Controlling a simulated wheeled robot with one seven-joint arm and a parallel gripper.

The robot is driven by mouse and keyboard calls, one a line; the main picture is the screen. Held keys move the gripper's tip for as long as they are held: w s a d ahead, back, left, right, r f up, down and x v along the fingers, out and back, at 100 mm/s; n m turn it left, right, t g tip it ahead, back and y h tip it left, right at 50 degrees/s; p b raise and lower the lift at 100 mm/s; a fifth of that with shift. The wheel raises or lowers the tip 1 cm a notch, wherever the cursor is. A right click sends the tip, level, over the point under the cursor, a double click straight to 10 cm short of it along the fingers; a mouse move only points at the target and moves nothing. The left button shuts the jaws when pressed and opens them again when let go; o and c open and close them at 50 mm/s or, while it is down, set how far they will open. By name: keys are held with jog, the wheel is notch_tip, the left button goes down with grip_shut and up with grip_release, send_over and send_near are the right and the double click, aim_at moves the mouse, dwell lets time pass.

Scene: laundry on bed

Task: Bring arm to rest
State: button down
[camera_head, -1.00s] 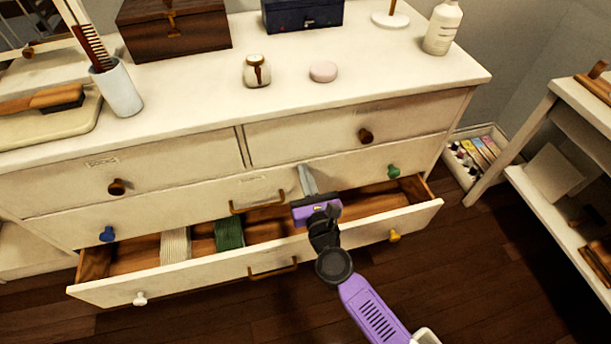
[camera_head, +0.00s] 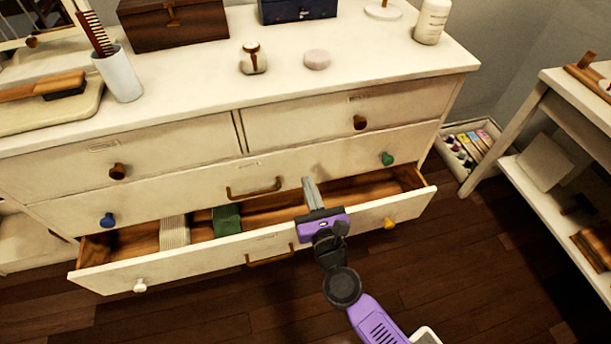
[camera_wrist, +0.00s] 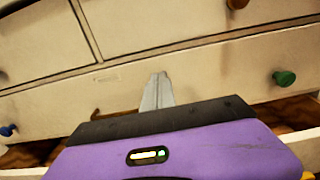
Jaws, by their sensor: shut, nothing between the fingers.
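My purple-backed gripper (camera_head: 312,192) is in front of the cream dresser (camera_head: 300,95), in the middle of the head view, and appears over the open bottom drawer (camera_head: 405,207). Its grey fingers are together and empty, pointing toward the dresser front. In the wrist view the closed fingers (camera_wrist: 157,92) point at the drawer fronts, and the purple gripper body fills the lower middle. Part of the drawer is hidden behind my gripper.
In the open drawer lie a white folded cloth (camera_head: 174,231) and a green folded cloth (camera_head: 227,219). A white shelf unit (camera_head: 540,120) stands at the right, with a tray of small bottles (camera_head: 468,150) beside the dresser. Dark wooden floor (camera_head: 470,270) is clear in front.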

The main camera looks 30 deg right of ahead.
jog(key=shift+v, duration=2.8)
jog(key=s+a+r+n+t+y, duration=0.1)
jog(key=s+r+n+y, duration=0.2)
jog(key=n, duration=0.8)
jog(key=s+a+r+n+t, duration=0.15)
jog(key=s+r+n, duration=0.3)
jog(key=n, duration=0.55)
jog(key=s+r+n+g+y, duration=0.25)
jog(key=s+n+g, duration=0.25)
jog(key=s+n, duration=1.45)
notch_tip(320, 180, up, 14)
jog(key=a+p, duration=0.1)
jog(key=p, duration=1.3)
jog(key=shift+s+r+m+p, duration=0.2)
jog(key=shift+m+p, duration=0.1)
jog(key=shift+m, duration=0.15)
